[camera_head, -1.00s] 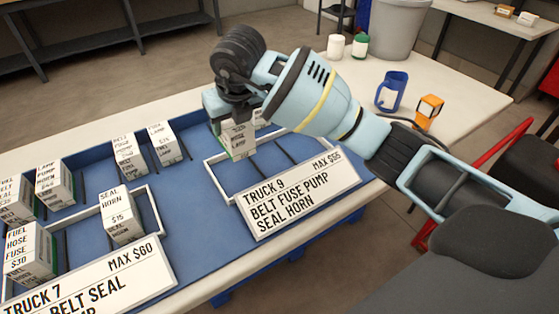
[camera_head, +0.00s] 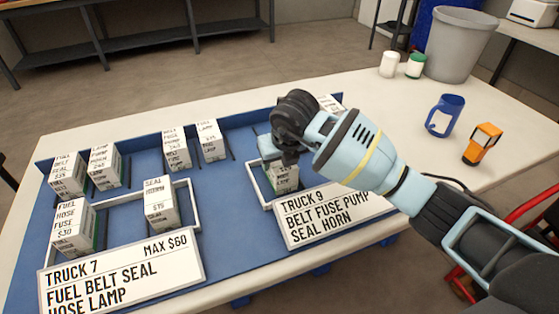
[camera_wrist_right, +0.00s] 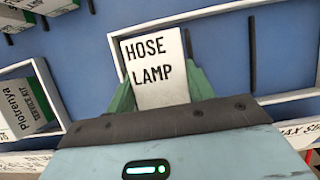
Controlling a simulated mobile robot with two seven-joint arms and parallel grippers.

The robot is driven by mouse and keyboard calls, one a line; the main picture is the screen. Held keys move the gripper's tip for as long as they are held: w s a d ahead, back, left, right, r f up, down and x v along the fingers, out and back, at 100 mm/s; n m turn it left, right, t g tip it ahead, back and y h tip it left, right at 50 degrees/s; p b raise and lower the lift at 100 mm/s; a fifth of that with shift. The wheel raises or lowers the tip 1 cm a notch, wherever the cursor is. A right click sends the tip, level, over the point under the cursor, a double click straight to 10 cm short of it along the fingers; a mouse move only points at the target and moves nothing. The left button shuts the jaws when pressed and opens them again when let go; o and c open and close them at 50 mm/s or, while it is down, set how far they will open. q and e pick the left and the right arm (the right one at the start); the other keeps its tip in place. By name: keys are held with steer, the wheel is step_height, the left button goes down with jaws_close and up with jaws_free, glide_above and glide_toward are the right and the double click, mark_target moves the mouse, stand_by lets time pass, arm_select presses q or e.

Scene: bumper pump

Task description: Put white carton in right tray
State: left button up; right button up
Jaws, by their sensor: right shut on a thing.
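My right gripper (camera_head: 282,160) is shut on a white carton (camera_head: 284,180) with a green side. In the right wrist view the carton (camera_wrist_right: 157,68) reads "HOSE LAMP", and the gripper (camera_wrist_right: 160,95) has a finger on either side of it. The carton is within the outline of the right tray (camera_head: 256,186), a white-walled frame behind the "TRUCK 9" sign (camera_head: 330,213). The tray's wall (camera_wrist_right: 205,12) also shows in the wrist view. Whether the carton touches the tray floor cannot be told. My left gripper is out of view.
The left tray (camera_head: 190,187), behind the "TRUCK 7" sign (camera_head: 122,272), holds a "SEAL HORN" carton (camera_head: 160,203) and a "FUEL HOSE FUSE" carton (camera_head: 73,228). Several cartons stand along the back.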

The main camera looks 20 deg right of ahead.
steer(key=shift+f, duration=0.35)
steer(key=o, duration=1.2)
steer(key=shift+c, duration=0.2)
steer(key=shift+r, duration=0.1)
steer(key=shift+r, duration=0.3)
steer(key=p+v, duration=0.1)
steer(key=v, duration=1)
steer(key=shift+s+r, duration=0.2)
steer(key=shift+s, duration=0.05)
